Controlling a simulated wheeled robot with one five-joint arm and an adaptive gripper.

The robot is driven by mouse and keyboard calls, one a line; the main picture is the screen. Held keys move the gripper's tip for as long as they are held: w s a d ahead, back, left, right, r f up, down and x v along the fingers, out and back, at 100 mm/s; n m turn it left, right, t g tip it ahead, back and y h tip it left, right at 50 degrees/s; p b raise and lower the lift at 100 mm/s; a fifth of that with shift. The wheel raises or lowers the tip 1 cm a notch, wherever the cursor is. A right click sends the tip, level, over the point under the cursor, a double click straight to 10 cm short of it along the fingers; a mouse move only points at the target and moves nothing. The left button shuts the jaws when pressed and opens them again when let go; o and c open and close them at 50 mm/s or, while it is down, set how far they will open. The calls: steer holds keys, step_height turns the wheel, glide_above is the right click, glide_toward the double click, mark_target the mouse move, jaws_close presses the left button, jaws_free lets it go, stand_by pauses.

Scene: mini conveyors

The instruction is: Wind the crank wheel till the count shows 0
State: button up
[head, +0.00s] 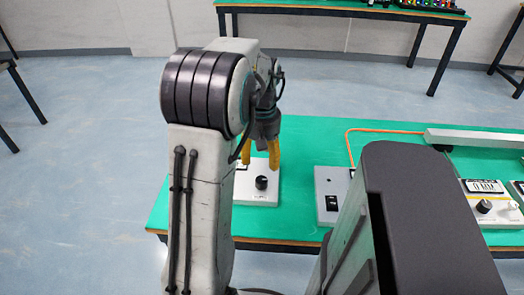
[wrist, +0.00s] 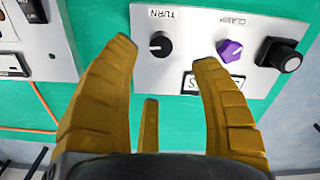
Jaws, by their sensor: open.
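My gripper (head: 260,158) has yellow fingers and hangs over a pale control box (head: 256,198) on the green table. In the wrist view my gripper (wrist: 165,54) is open, with nothing between its fingers. Beyond the fingertips is a panel with a black knob (wrist: 161,45) marked TURN, a purple knob (wrist: 230,50) marked CLAMP and a black square-based knob (wrist: 278,54). A label (wrist: 204,84) on it is partly hidden by a finger. I cannot make out a crank wheel. A small display (head: 484,186) at the right seems to end in MM; its figure is unclear.
A grey switch box (head: 331,193) stands right of the control box. A box with knobs (head: 497,211) is farther right, beyond my own dark body part. An orange cable (head: 349,140) and a long pale bar (head: 475,138) lie on the table (head: 310,142).

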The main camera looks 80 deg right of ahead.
steer(key=shift+r, duration=0.95)
steer(key=m+p, duration=0.2)
steer(key=p, duration=0.3)
glide_above(261, 179)
step_height(261, 179, down, 4)
steer(key=shift+f, duration=0.15)
steer(key=shift+m, duration=0.3)
step_height(261, 179, down, 5)
steer(key=shift+a+f, duration=0.1)
steer(key=shift+f, duration=1.35)
steer(key=shift+c, duration=0.4)
steer(key=c, duration=1.1)
